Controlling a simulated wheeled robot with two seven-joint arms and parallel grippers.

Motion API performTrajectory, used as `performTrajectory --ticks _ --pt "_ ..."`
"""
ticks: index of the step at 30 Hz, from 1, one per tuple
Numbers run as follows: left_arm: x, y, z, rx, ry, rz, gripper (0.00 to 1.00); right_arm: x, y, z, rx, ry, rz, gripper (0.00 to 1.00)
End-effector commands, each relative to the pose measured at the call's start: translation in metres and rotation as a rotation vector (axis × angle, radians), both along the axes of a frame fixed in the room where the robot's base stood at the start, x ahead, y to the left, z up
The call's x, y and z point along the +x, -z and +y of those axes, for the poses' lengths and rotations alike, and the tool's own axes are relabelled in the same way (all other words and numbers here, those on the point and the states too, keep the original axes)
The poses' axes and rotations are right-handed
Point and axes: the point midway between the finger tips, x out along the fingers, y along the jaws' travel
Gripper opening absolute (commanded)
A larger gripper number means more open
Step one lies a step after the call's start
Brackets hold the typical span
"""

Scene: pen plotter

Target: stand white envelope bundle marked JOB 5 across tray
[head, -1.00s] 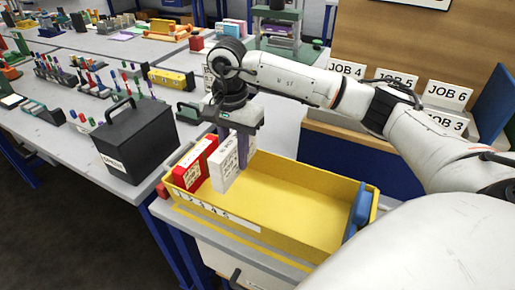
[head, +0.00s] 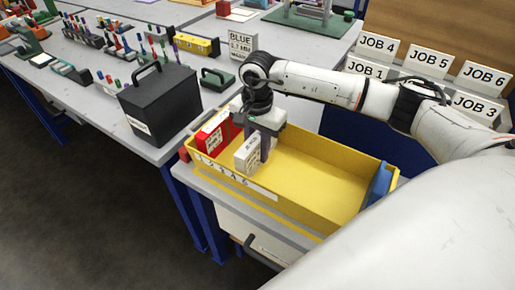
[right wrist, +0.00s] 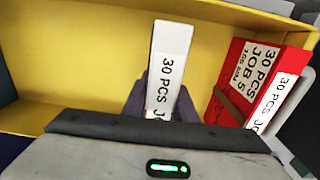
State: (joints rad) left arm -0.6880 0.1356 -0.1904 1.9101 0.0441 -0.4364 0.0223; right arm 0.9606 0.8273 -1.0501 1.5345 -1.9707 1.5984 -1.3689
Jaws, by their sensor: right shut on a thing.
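The white envelope bundle (head: 247,154) stands roughly upright inside the yellow tray (head: 330,205), near its left end. My right gripper (head: 264,147) is shut on it, pointing down into the tray. In the right wrist view the bundle (right wrist: 172,55) sits between the dark fingers (right wrist: 168,98); its print reads 30 PCS, and the line below is cut off by the gripper. A red bundle marked JOB 5 (right wrist: 258,75) stands beside it with a gap, at the tray's left end in the head view (head: 212,134). Whether the white bundle touches the tray floor is hidden. My left gripper is out of view.
A numbered strip (head: 236,178) runs along the tray's near wall. A blue piece (head: 379,185) stands at the tray's right end, and the tray between is empty. A black box with a handle (head: 160,105) stands left of the tray. JOB signs (head: 428,61) stand behind.

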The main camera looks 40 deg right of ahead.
Motion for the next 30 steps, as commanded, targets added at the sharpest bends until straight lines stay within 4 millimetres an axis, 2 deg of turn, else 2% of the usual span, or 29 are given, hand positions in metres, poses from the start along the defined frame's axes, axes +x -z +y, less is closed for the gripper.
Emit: performTrajectory --ticks 1,4,12,17,30 --pt "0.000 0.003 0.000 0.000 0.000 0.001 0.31 0.000 0.003 0.000 0.000 0.000 0.000 0.27" --pt "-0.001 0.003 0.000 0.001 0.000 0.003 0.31 0.000 0.001 0.000 0.000 0.000 0.000 0.43" --pt "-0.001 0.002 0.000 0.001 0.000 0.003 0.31 0.000 0.001 0.000 0.000 0.000 0.000 0.44" --pt "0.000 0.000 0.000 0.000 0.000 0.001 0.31 0.001 -0.008 0.000 0.000 0.000 -0.002 0.44" --pt "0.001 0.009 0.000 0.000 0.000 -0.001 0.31 0.001 -0.096 0.000 0.000 0.000 -0.004 0.44"
